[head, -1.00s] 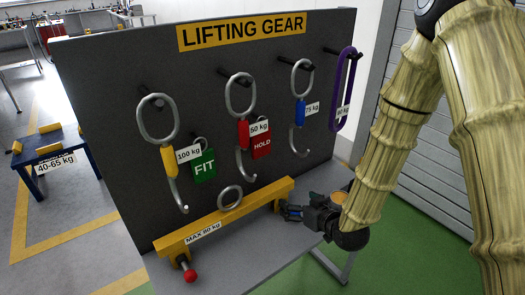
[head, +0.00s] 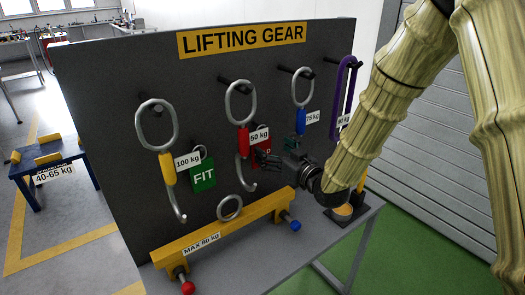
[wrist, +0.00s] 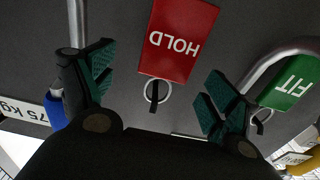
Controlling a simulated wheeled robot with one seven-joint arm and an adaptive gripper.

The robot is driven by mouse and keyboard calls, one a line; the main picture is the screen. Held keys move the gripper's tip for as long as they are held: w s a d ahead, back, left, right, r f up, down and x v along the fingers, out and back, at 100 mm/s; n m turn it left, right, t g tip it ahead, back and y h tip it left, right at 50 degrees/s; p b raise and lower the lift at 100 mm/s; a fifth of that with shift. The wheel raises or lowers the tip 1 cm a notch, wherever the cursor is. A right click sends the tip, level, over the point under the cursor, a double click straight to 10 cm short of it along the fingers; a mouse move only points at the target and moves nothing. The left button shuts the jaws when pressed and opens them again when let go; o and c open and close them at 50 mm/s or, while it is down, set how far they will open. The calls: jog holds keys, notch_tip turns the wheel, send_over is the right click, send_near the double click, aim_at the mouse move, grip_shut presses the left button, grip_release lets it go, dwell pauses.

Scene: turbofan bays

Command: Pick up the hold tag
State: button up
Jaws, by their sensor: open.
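The red hold tag (head: 265,146) hangs beside the 50 kg hook (head: 241,100) on the board; my gripper covers part of it in the head view. In the wrist view the hold tag (wrist: 178,40) appears upside down with its ring at its lower edge in the picture. My gripper (head: 262,158) is in front of the board at the tag's height. In the wrist view its two dark green fingers (wrist: 158,92) are spread apart, with the tag and ring between their lines. I cannot tell how far the fingertips are from the tag.
The green FIT tag (head: 203,175) hangs to the left by the 100 kg hook (head: 158,125). A 75 kg hook (head: 302,87) and a purple sling (head: 344,85) hang to the right. A yellow beam (head: 225,225) lies on the bench below.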

aim_at(263, 144)
jog(key=p+x, duration=0.1)
jog(key=x, duration=0.3)
jog(key=shift+a+r+p, duration=0.1)
jog(key=shift+a+p, duration=0.3)
jog(key=shift+a, duration=0.05)
jog(key=shift+w+a, duration=0.2)
jog(key=shift+w, duration=0.2)
jog(key=c, duration=1.2)
